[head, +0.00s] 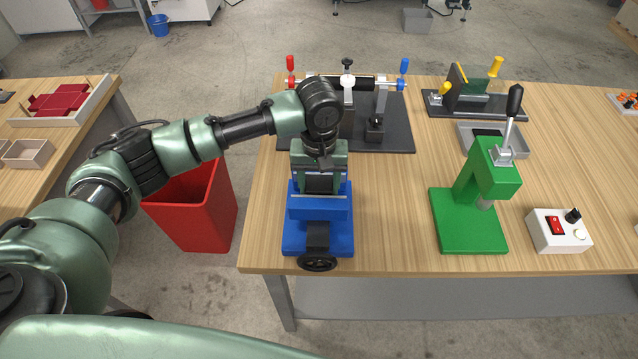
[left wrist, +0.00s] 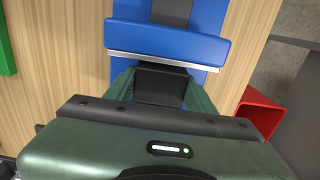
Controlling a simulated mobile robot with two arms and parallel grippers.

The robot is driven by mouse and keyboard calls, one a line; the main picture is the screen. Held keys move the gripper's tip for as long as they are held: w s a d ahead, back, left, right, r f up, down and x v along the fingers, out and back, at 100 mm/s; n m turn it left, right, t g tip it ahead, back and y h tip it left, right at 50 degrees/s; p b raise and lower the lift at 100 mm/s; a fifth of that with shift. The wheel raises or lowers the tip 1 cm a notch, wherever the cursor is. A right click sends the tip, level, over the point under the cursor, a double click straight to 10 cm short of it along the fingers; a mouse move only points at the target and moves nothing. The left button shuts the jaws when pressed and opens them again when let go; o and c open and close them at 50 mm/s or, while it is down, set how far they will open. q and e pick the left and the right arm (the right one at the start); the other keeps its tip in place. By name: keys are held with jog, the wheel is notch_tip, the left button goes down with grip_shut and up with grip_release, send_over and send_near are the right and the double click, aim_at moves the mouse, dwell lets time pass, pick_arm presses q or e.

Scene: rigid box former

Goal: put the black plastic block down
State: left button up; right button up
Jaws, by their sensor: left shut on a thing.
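My left gripper (head: 320,180) points down over the blue vise (head: 318,208), at the far side of its front jaw. It is shut on the black plastic block (head: 320,184), which shows as a dark patch between the fingers. In the left wrist view the block (left wrist: 160,86) sits between the two green fingers, close to the silver edge of the blue vise jaw (left wrist: 168,42). The gripper hides much of the block and the vise's back jaw, so I cannot tell whether the block touches the vise. My right gripper is not in view.
A black fixture plate (head: 395,135) with red and blue handled clamps stands just behind the vise. A green press (head: 470,222) and a white switch box (head: 558,232) stand to the right. A red bin (head: 205,215) is left of the wooden table. Bare tabletop lies between vise and press.

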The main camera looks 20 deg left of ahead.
aim_at(320, 184)
pick_arm(q)
jog(key=o, duration=1.5)
jog(key=shift+r, duration=0.1)
jog(key=shift+r+b, duration=1.15)
jog(key=shift+r, duration=4.85)
